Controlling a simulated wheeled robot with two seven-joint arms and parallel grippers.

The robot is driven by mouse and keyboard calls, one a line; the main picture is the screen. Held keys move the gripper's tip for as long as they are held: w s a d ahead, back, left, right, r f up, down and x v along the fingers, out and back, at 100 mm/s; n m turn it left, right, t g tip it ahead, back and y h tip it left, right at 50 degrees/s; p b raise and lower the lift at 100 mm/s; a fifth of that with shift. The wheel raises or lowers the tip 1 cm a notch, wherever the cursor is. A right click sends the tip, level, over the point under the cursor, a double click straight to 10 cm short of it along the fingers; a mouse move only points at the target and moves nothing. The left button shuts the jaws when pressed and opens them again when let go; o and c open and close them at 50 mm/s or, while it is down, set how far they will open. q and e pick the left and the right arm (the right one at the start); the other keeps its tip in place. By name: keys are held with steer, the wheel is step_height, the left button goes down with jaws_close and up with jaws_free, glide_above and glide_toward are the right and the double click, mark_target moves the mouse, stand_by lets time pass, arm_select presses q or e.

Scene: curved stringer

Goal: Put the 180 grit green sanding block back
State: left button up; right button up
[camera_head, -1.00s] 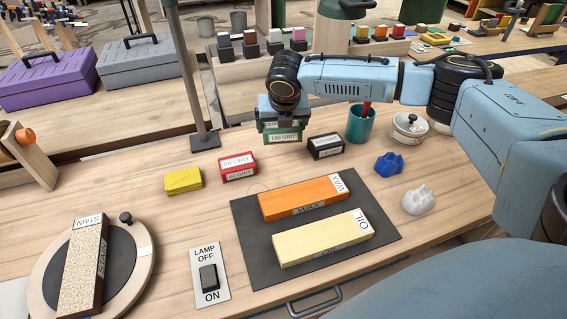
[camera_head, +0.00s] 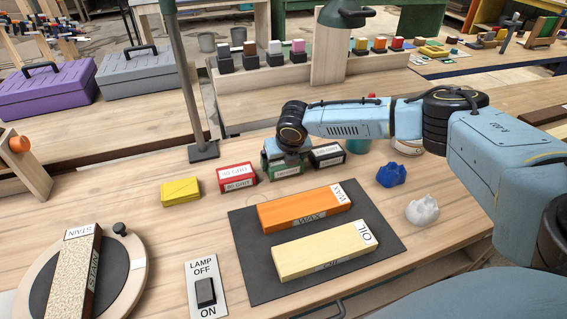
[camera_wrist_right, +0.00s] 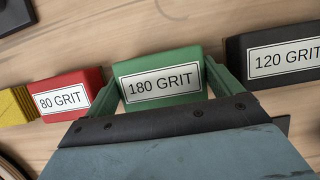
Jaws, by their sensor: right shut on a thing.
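The green sanding block (camera_head: 286,171) stands on the bench between the red 80 grit block (camera_head: 236,177) and the black 120 grit block (camera_head: 326,156). In the right wrist view the green block (camera_wrist_right: 161,78) shows its "180 GRIT" label. My right gripper (camera_head: 284,160) comes down on it from above, its two fingers shut on the block's sides. The block looks to be at bench level; whether it bears on the wood is hard to tell. My left gripper is not in view.
A yellow block (camera_head: 180,190) lies left of the red one. In front is a dark mat (camera_head: 240,222) with the orange WAX board (camera_head: 305,207) and pale OIL board (camera_head: 325,249). A lamp post (camera_head: 190,95) stands behind left.

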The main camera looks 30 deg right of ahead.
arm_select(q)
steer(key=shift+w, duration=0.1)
arm_select(e)
steer(key=shift+f, duration=0.15)
steer(key=o, duration=0.7)
steer(key=shift+c, duration=0.2)
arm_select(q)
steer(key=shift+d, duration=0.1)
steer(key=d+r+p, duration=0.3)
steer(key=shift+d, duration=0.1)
arm_select(e)
steer(key=v, duration=1.2)
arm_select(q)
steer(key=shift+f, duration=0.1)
